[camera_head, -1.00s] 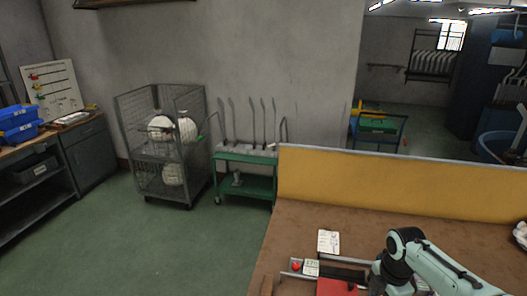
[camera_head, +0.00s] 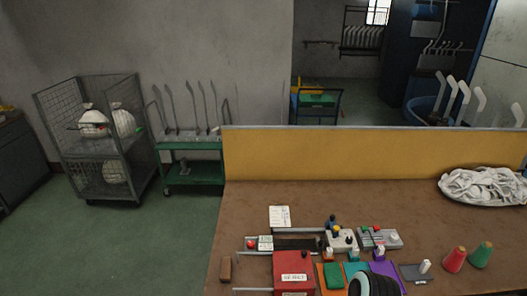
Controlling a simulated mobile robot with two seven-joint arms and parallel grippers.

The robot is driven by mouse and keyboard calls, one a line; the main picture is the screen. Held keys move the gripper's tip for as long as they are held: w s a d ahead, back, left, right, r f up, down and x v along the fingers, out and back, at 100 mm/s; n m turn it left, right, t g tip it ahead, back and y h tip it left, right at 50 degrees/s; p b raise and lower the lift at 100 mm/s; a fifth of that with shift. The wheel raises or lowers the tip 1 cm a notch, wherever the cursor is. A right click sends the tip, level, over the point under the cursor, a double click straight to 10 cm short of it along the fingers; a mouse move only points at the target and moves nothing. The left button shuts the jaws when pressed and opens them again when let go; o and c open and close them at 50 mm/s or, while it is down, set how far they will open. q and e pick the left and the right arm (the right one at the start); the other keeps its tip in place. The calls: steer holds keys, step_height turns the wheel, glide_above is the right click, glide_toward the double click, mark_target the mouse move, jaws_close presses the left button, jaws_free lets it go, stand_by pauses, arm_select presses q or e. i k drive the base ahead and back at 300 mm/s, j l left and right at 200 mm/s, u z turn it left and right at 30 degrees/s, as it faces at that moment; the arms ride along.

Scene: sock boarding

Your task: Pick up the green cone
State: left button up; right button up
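The green cone (camera_head: 481,255) stands on the right part of the brown table, leaning slightly in the picture, with a light tip. A red cone (camera_head: 455,259) of similar shape stands just to its left, close beside it. Nothing is seen touching the green cone.
The brown table (camera_head: 375,205) has a yellow back panel (camera_head: 370,155). Left of the cones are a red box (camera_head: 293,270), small control blocks (camera_head: 378,238), coloured pieces and a black ribbed object (camera_head: 373,285). A white cloth pile (camera_head: 483,186) lies behind the cones.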

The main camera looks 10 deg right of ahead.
mark_target(479, 259)
steer(key=z, duration=0.5)
steer(key=l+z, duration=0.1)
steer(key=z, duration=0.85)
steer(key=l+z, duration=0.1)
steer(key=z, duration=0.4)
steer(key=i+j, duration=0.05)
